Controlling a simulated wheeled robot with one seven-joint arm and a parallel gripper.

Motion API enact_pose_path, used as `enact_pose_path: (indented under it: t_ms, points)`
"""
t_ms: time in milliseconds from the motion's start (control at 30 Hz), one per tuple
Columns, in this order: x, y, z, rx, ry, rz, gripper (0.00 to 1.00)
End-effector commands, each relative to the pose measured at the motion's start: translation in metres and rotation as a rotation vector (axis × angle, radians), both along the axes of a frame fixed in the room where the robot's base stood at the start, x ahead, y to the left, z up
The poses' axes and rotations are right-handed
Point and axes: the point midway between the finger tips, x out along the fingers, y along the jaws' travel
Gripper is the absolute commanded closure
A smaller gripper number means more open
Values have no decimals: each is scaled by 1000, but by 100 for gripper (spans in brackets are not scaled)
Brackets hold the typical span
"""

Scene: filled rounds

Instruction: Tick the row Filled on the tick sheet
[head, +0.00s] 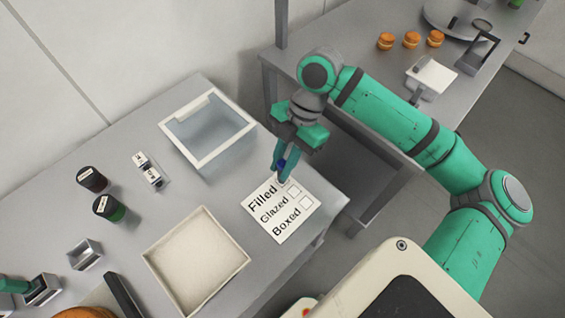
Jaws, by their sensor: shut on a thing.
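The white tick sheet (270,222) lies near the right end of the grey table, with rows reading Filled, Glazed and Boxed. The boxes beside Glazed (295,191) and Boxed (306,202) look empty. My gripper (281,163) points down over the sheet's upper right edge, at the end of the Filled row. It is shut on a small blue pen-like thing (282,164), mostly hidden between the fingers. The fingers and the blue thing partly cover the Filled box. I cannot tell whether the tip touches the paper or whether that box bears a mark.
A clear-topped white-rimmed case (164,126) stands behind the sheet, and a shallow pale tray (150,258) to its left. Two dark jars (92,179) and small labelled blocks (148,168) stand further left. Orange buns (411,40) sit on the other table.

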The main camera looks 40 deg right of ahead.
Motion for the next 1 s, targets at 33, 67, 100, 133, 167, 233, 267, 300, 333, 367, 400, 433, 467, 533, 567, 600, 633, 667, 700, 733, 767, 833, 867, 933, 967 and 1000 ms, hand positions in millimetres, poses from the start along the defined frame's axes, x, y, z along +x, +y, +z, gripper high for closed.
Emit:
enact_pose_path:
  t_ms: [33,67,100,133,167,233,267,300,333,367,400,433,467,533,567,600,633,667,700,733,767,833,867,933,967,1000]
  points:
    - [0,0,-2,0,2,0,100]
    - [0,0,-2,0,2,0,100]
    - [0,0,-2,0,3,0,100]
    - [0,0,-2,0,3,0,100]
    - [0,0,-2,0,3,0,100]
    - [0,0,-2,0,3,0,100]
    - [0,0,-2,0,3,0,100]
    - [0,0,-1,0,4,1,100]
    - [0,0,0,0,4,1,100]
    - [0,0,1,0,4,1,100]
    - [0,0,4,0,4,1,100]
    - [0,0,6,0,4,1,100]
    - [0,0,8,0,3,0,100]
    - [0,0,13,0,2,1,100]
    - [0,0,15,0,2,1,100]
    - [0,0,18,0,1,2,100]
    - [0,0,20,0,2,2,100]
    - [0,0,22,-1,1,2,100]
    - [0,0,25,0,1,2,100]
    - [0,0,27,0,2,1,100]
    - [0,0,29,1,2,1,100]
    - [0,0,34,0,1,0,100]
    - [0,0,36,0,1,0,100]
    - [0,0,41,0,2,1,100]
    - [0,0,43,0,2,1,100]
    - [0,0,46,0,1,0,100]
